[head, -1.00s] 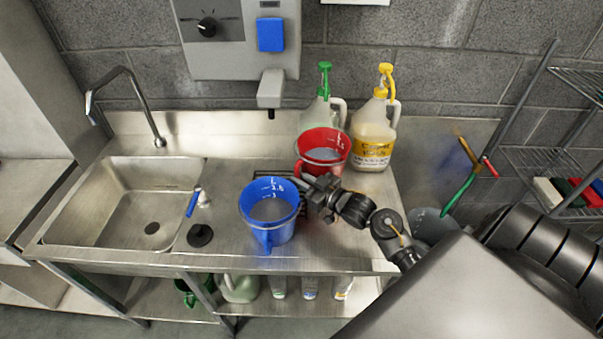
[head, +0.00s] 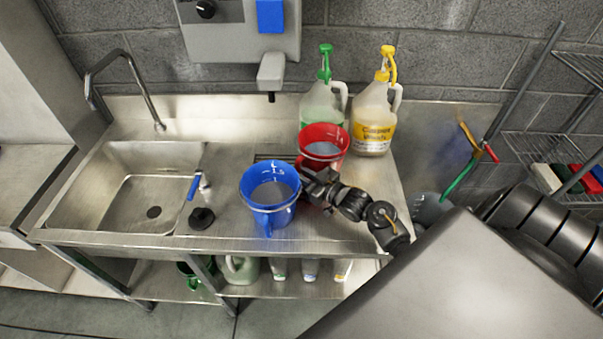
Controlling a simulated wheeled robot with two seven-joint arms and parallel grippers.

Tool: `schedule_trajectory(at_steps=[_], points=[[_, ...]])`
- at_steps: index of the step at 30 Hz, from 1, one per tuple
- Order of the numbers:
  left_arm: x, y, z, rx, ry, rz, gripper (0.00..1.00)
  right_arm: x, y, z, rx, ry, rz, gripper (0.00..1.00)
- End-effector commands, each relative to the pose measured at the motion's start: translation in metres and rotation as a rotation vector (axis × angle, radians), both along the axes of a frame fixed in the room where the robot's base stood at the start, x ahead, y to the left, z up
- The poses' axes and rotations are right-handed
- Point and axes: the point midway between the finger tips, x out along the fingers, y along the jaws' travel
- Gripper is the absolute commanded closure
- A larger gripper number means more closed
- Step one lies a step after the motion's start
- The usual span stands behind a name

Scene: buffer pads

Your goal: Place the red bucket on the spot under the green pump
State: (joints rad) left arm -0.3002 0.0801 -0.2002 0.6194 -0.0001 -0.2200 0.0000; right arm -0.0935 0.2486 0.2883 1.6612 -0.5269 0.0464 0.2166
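The red bucket (head: 322,143) stands at the back of the steel counter, directly in front of the jug with the green pump (head: 325,62). The green pump's jug (head: 322,105) is partly hidden behind the bucket. My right gripper (head: 308,180) is at the near side of the red bucket, by its lower front, between it and the blue bucket (head: 270,195). Its fingers are small and dark here, partly hidden by the blue bucket's rim, and I cannot tell whether they grip the red bucket. My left gripper is not in view.
A jug with a yellow pump (head: 374,118) stands right of the red bucket. The blue bucket is close on the left. A sink (head: 140,190) lies further left, with a black stopper (head: 201,218) beside it. A dispenser spout (head: 271,72) hangs above the counter.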

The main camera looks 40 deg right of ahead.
Motion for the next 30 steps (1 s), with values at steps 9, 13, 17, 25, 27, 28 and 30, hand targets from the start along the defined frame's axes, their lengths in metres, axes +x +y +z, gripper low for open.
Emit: schedule_trajectory(at_steps=[9,13,17,25,27,28,30], points=[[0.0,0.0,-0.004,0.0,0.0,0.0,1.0,0.0,0.0,-0.009,-0.003,0.002,-0.001,1.0],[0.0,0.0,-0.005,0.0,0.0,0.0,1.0,-0.002,0.001,-0.015,0.002,0.017,0.001,0.74],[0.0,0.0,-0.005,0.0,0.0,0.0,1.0,-0.003,0.002,-0.016,0.003,0.021,0.003,0.63],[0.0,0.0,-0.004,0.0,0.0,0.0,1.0,-0.003,0.004,-0.015,0.006,0.023,0.007,0.63],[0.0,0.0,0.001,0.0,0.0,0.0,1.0,-0.003,0.005,-0.008,0.007,0.022,0.007,0.63],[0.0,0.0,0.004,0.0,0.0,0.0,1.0,-0.003,0.005,-0.004,0.008,0.022,0.007,0.63],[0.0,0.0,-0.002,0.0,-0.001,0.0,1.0,-0.012,0.002,-0.008,0.006,0.026,0.006,0.63]])
